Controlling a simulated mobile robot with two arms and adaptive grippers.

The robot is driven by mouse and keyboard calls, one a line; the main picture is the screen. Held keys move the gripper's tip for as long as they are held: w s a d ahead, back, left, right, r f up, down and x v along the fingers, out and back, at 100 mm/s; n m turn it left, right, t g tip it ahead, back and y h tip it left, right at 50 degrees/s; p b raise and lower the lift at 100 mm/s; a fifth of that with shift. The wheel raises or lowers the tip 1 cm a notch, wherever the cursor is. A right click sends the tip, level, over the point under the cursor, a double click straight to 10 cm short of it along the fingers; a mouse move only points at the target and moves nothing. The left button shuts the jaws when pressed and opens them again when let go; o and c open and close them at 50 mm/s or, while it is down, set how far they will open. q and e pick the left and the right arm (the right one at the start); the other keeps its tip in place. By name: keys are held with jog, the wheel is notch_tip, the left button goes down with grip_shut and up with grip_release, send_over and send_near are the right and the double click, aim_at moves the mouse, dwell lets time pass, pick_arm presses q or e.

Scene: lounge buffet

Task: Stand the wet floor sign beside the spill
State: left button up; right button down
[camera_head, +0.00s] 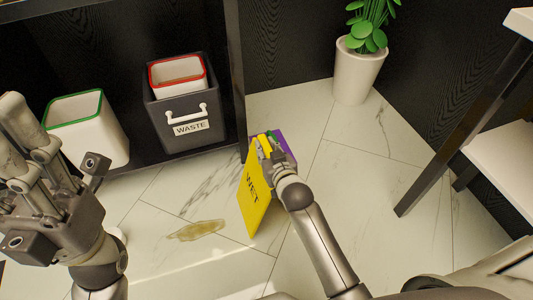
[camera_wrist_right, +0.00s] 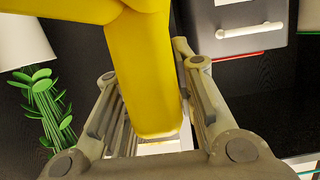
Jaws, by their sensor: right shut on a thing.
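The yellow wet floor sign (camera_head: 254,198) hangs upright with part of the word "WET" showing on its face. My right gripper (camera_head: 267,150) is shut on its top edge. In the right wrist view the yellow sign (camera_wrist_right: 150,75) lies between the fingers of the right gripper (camera_wrist_right: 155,115). The brownish spill (camera_head: 196,230) lies flat on the floor to the left of the sign, a short gap away. I cannot tell whether the sign's bottom touches the floor. My left gripper (camera_head: 30,135) is at the left, holding nothing visible; its finger opening is unclear.
A dark waste bin (camera_head: 185,125) with a red-rimmed inner container (camera_head: 178,72) and a white green-rimmed bin (camera_head: 105,135) stand behind. A purple object (camera_head: 286,143) shows behind the sign's top. A potted plant (camera_head: 357,72) stands at the back right. Open tiled floor surrounds the spill.

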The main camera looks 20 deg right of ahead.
dwell(0.3)
jog(key=shift+f, duration=0.1)
jog(key=c, duration=1.2)
grip_release()
